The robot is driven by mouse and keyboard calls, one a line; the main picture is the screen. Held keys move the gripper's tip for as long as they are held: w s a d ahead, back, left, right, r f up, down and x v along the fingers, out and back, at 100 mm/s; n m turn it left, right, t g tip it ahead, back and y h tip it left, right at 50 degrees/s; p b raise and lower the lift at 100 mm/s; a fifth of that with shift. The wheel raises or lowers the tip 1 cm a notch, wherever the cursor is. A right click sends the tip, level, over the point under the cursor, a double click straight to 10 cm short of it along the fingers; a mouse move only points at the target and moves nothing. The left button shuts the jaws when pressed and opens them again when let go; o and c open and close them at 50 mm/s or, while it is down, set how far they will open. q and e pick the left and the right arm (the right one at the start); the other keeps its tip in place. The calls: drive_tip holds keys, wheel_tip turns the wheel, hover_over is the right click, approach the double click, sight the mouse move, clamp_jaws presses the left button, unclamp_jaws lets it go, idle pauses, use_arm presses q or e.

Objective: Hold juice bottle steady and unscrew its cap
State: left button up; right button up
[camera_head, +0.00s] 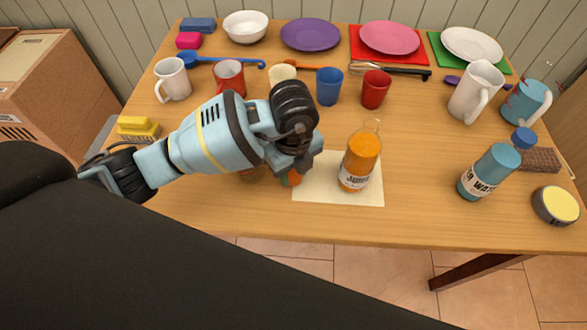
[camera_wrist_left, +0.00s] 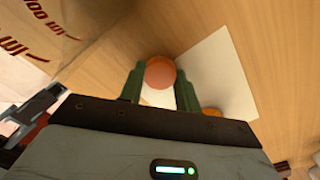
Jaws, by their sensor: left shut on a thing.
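The juice bottle (camera_head: 358,165), orange with a white label, stands upright on a pale square sheet (camera_head: 312,188). Its clear neck shows no cap on it. My left gripper (camera_head: 291,178) is left of the bottle and apart from it, low over the sheet's left edge. In the wrist view its two green fingers (camera_wrist_left: 160,84) are shut on a round orange-red piece (camera_wrist_left: 160,72) that looks like the bottle's cap. In the head view the gripper hides most of this piece. My right gripper is not in view.
A blue water bottle (camera_head: 490,172) and a round yellow-topped tin (camera_head: 556,206) stand at the right. Cups (camera_head: 329,86), mugs (camera_head: 172,79), a white pitcher (camera_head: 475,94) and plates (camera_head: 311,35) fill the back. A yellow sponge (camera_head: 137,126) lies at the left. The table front is clear.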

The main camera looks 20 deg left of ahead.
sight(293, 175)
use_arm(q)
drive_tip(key=shift+f, duration=0.2)
drive_tip(key=o, duration=1.1)
drive_tip(key=shift+r, duration=0.1)
wheel_tip(293, 175, up, 12)
drive_tip(key=shift+r+p, duration=0.15)
drive_tip(key=shift+p, duration=0.85)
